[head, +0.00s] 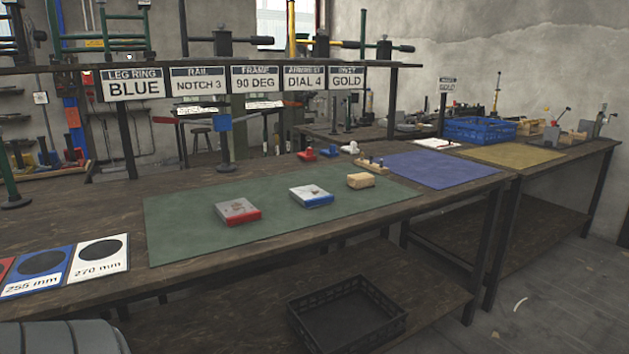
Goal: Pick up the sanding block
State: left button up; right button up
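A small tan block (360,181), which looks like the sanding block, lies near the right end of the green mat (180,222) on the long workbench. To its left on the mat lie a flat white-and-blue box (311,196) and a flat grey-and-red box (238,212). Neither of my grippers is in view, so nothing is seen touching the block.
A blue mat (430,172) and a tan mat (510,155) lie farther right, with a blue crate (478,131) behind them. A wooden holder (371,166) stands just behind the tan block. A black crate (346,312) sits on the lower shelf. The mat's front strip is clear.

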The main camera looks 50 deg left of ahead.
aim_at(363, 180)
jog(key=u, duration=1.2)
